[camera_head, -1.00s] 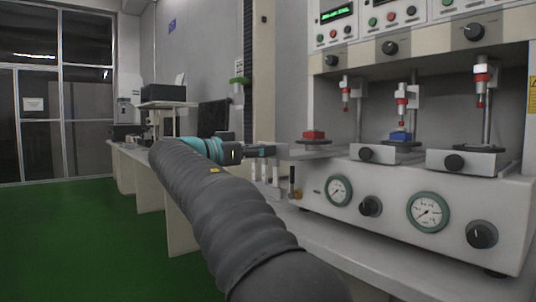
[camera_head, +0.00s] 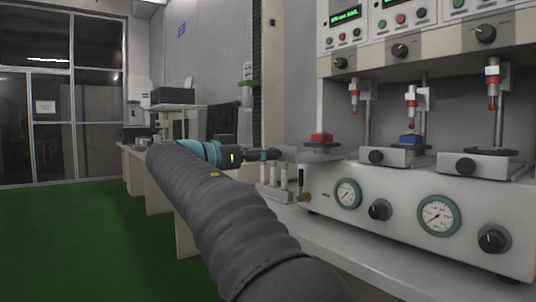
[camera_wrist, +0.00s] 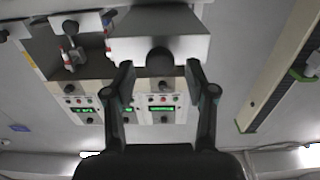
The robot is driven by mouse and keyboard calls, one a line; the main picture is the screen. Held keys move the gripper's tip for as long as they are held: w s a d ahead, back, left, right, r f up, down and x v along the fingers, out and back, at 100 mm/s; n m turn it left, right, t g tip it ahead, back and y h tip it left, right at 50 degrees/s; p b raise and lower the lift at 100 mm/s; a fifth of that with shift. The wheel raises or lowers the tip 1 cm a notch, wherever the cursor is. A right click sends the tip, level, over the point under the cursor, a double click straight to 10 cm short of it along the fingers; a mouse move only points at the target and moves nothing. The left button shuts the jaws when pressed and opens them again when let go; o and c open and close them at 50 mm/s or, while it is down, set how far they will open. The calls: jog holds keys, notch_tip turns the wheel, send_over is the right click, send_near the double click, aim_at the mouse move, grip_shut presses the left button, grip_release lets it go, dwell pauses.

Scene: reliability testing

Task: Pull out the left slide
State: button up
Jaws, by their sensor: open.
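The left slide (camera_head: 318,155) is a light grey block on the testing machine, with a red block (camera_head: 321,138) on top. My gripper (camera_head: 274,154) is at the slide's left end in the head view. In the wrist view, which looks upside down, the slide's front (camera_wrist: 160,22) is between and beyond my two fingers (camera_wrist: 160,72). Its dark round knob (camera_wrist: 160,61) shows between the fingertips, with gaps on both sides. The fingers are open and hold nothing. In the head view, the knob is hidden by my gripper.
The middle slide (camera_head: 398,156) carries a blue block (camera_head: 411,139); the right slide (camera_head: 480,165) stands beside it. A rack with white tubes (camera_head: 284,177) stands below my gripper. Gauges (camera_head: 438,216) and knobs line the machine's front. Green floor (camera_head: 90,240) is clear at left.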

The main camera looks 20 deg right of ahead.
jog(key=v, duration=1)
